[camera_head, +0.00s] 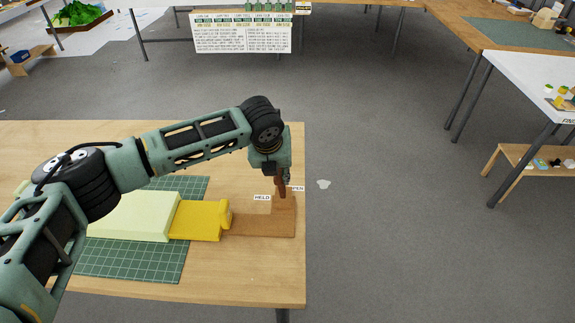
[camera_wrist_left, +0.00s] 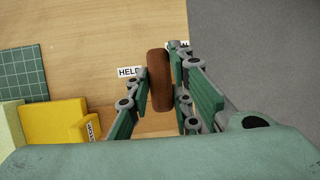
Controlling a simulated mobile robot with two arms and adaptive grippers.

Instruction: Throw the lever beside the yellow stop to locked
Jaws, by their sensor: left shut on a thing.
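The lever (camera_wrist_left: 160,82) is a rounded brown handle; in the head view it shows as a short brown piece (camera_head: 282,188) above a brown wooden base (camera_head: 262,224). My left gripper (camera_head: 281,184) is above the base, its fingers shut on the lever from both sides. The lever stands between a white label reading HELD (camera_head: 262,197) and a second label (camera_head: 298,188), partly hidden, showing "PEN". The yellow stop (camera_head: 198,220) lies left of the base, and also shows in the wrist view (camera_wrist_left: 55,122). The lever's foot is hard to see. My right gripper is out of view.
A pale green block (camera_head: 135,215) adjoins the yellow stop on a green gridded mat (camera_head: 130,262). The wooden table (camera_head: 235,285) ends just right of the base. Other tables and a lettered board (camera_head: 243,33) stand far off across grey floor.

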